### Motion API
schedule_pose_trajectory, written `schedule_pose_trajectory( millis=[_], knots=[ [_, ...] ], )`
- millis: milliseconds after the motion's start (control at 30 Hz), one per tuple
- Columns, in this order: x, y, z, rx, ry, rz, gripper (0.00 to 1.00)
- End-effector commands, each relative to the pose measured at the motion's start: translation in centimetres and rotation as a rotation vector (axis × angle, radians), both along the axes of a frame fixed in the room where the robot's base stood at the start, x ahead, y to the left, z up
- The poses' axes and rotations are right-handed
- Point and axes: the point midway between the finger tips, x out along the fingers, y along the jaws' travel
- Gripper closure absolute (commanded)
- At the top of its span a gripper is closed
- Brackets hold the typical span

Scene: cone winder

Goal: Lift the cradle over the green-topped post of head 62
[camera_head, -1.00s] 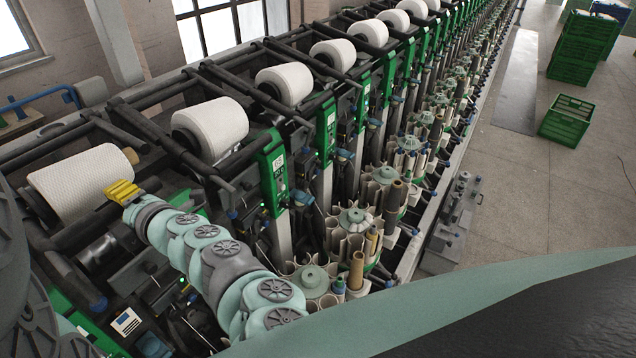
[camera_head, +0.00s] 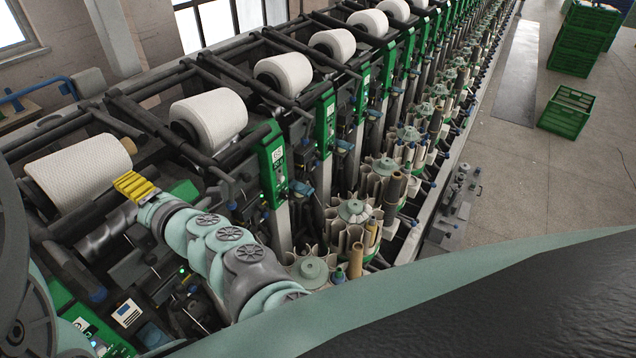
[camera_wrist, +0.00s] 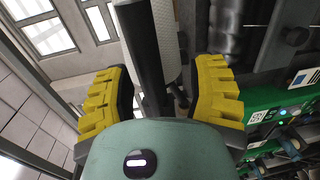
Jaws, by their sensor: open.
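My gripper (camera_head: 133,185) has yellow ribbed fingers, spread apart and empty. In the head view it is just right of and below the nearest white yarn package (camera_head: 80,180). In the wrist view, my gripper (camera_wrist: 160,92) has a dark bar (camera_wrist: 142,50), apparently part of the cradle, running between its fingers; contact cannot be told. The white package (camera_wrist: 166,40) lies behind that bar. A green post top (camera_head: 183,192) shows partly behind my gripper. A green panel with a label (camera_wrist: 264,116) is at right in the wrist view; its number is unreadable.
A second package (camera_head: 208,118) and a tall green post (camera_head: 274,160) stand to the right, with more heads receding behind. Dark rails (camera_head: 150,130) cross between the heads. Cone tubes and pegs (camera_head: 312,270) crowd below. A green crate (camera_head: 566,112) sits on open floor.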

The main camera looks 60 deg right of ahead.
Motion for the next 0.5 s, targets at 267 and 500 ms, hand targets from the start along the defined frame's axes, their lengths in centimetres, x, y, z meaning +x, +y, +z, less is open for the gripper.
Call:
schedule_pose_trajectory(
  millis=[267, 500],
  knots=[
    [-3.5, -0.4, 0.4, 0.000, -0.002, -0.010, 0.44],
    [-5.7, -0.4, 0.7, -0.001, -0.002, -0.008, 0.44]
  ],
)
